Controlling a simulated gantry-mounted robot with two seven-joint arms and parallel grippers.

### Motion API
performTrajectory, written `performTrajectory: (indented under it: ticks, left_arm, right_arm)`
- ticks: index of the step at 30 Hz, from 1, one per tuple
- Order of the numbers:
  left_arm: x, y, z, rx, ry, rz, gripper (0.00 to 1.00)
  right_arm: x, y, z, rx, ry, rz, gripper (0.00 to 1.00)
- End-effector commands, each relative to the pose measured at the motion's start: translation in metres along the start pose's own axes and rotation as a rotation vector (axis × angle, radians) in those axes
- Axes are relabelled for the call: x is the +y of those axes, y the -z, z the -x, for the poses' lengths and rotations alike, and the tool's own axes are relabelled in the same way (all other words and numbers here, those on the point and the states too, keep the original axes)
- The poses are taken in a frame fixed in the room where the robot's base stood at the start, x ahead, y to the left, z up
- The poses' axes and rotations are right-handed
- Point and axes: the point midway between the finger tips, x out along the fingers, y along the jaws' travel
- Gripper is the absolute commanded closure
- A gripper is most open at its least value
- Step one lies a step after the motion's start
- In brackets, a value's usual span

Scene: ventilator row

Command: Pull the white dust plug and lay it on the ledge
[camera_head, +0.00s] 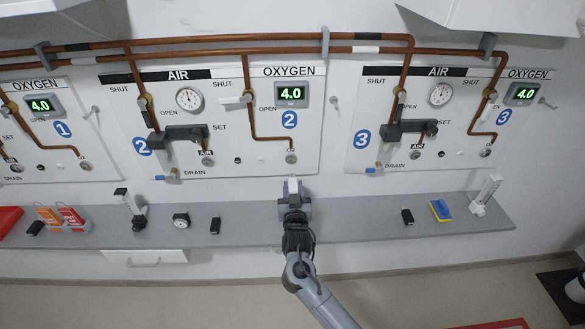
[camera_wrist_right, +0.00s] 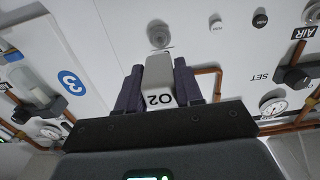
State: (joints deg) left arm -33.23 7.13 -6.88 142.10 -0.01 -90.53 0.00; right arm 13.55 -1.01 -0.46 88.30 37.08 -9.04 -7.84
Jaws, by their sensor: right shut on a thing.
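My right gripper (camera_head: 293,192) is shut on a white block marked O2, which looks like the white dust plug (camera_head: 293,184). In the right wrist view the plug (camera_wrist_right: 160,82) sits between the two dark purple fingers of the gripper (camera_wrist_right: 158,88). The plug is apart from the round metal socket (camera_wrist_right: 158,35) on the wall panel. In the head view that socket (camera_head: 291,158) is at the lower right of panel 2, above the gripper. The grey ledge (camera_head: 255,219) runs below the panels, and the gripper is over it. My left gripper is not in view.
On the ledge, left of my arm, are a black block (camera_head: 215,224), a round gauge (camera_head: 181,220) and a flowmeter (camera_head: 133,211). To the right are another black block (camera_head: 407,216), a blue-yellow sponge (camera_head: 440,210) and a white flowmeter (camera_head: 486,194). The ledge is clear immediately beside my gripper.

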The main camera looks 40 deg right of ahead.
Motion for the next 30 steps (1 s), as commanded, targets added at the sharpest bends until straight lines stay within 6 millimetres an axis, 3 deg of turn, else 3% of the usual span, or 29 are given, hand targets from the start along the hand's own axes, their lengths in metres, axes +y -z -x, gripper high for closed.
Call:
performTrajectory:
  ticks: [13, 30]
  left_arm:
    - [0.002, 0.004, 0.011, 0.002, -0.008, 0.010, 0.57]
    - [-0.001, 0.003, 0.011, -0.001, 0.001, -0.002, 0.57]
  right_arm:
    - [0.000, 0.002, 0.016, 0.001, 0.001, 0.000, 1.00]
    - [0.002, 0.007, 0.019, 0.003, -0.009, -0.003, 1.00]
